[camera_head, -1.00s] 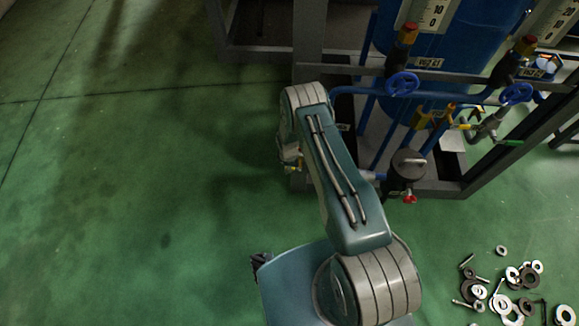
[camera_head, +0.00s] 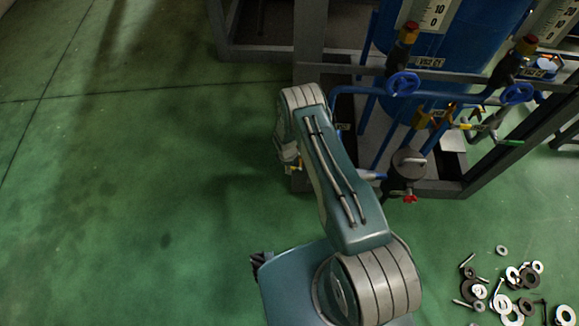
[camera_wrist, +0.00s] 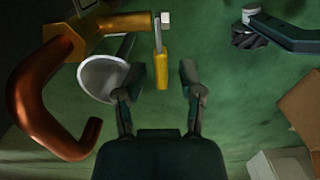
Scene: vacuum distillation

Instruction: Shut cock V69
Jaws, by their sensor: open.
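In the wrist view a brass cock (camera_wrist: 125,24) has a small yellow lever handle (camera_wrist: 162,69) that hangs down between my fingers. No V69 tag is readable on it. A bent copper spout (camera_wrist: 38,95) comes off the cock at the left. My gripper (camera_wrist: 165,76) is open, with one finger on each side of the yellow handle. I cannot tell whether either finger touches it. In the head view my arm hides most of the gripper and the cock.
A pale round cup or funnel (camera_wrist: 102,78) sits close by my left finger. In the head view, blue handwheels (camera_head: 403,84) and pipes stand on a dark metal frame (camera_head: 440,187). Loose washers and bolts (camera_head: 505,290) lie at lower right. The green floor at left is clear.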

